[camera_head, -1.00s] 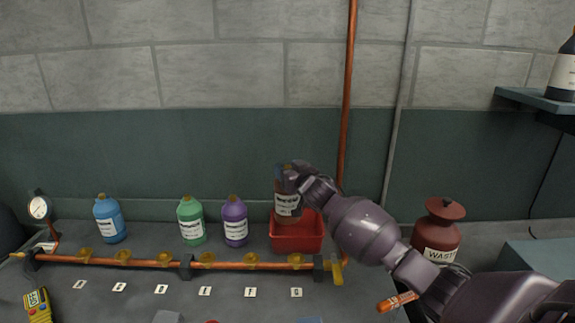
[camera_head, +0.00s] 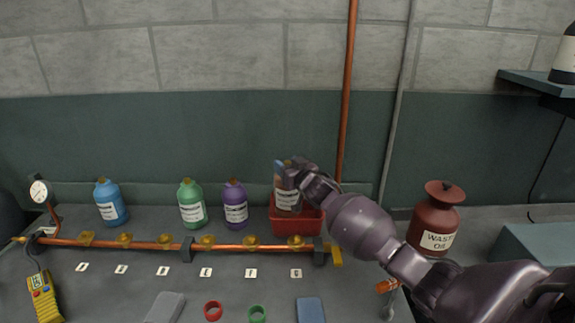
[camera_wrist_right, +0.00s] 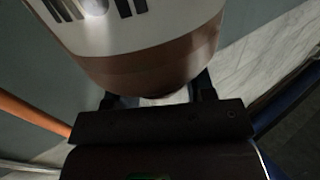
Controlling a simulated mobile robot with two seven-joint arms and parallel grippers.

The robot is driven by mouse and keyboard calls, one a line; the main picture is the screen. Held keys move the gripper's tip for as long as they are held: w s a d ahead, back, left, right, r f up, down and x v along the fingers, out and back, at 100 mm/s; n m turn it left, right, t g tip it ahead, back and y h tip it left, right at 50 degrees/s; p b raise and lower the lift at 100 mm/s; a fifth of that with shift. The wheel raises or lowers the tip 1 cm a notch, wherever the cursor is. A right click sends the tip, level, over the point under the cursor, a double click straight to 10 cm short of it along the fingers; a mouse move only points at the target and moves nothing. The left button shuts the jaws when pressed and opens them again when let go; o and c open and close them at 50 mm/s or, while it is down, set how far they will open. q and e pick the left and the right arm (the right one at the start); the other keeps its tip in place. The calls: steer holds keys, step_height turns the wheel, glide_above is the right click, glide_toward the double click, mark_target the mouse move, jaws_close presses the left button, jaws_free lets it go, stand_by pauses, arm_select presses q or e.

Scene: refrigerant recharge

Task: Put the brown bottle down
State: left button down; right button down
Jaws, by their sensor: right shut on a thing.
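The brown bottle (camera_head: 287,200) with a white label is upright at the red bin (camera_head: 311,222). My right gripper (camera_head: 287,176) is shut on its upper part. The bin's front wall does not hide the whole bottle; I cannot tell whether its base rests on the bin floor or hangs above it. In the right wrist view the brown bottle (camera_wrist_right: 150,70) fills the top middle, between the fingers of my right gripper (camera_wrist_right: 155,100). My left gripper is not in view.
Purple (camera_head: 235,203), green (camera_head: 192,204) and blue (camera_head: 110,203) bottles stand left of the bin. A copper pipe with valves (camera_head: 150,245) runs in front. A waste oil jar (camera_head: 437,220) stands right. A yellow meter (camera_head: 44,297) lies front left.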

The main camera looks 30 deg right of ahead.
steer(key=c, duration=0.9)
jaws_free()
steer(key=o, duration=0.4)
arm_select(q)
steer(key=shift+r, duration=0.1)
arm_select(e)
steer(key=shift+r, duration=0.25)
steer(key=s+p, duration=0.3)
steer(key=shift+s+a+r, duration=0.1)
steer(key=shift+s+r, duration=0.15)
steer(key=shift+s, duration=0.1)
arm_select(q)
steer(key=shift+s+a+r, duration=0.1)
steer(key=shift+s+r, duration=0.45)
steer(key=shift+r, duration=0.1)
arm_select(e)
steer(key=shift+s+a, duration=0.1)
steer(key=shift+s, duration=4.15)
steer(key=shift+f, duration=0.1)
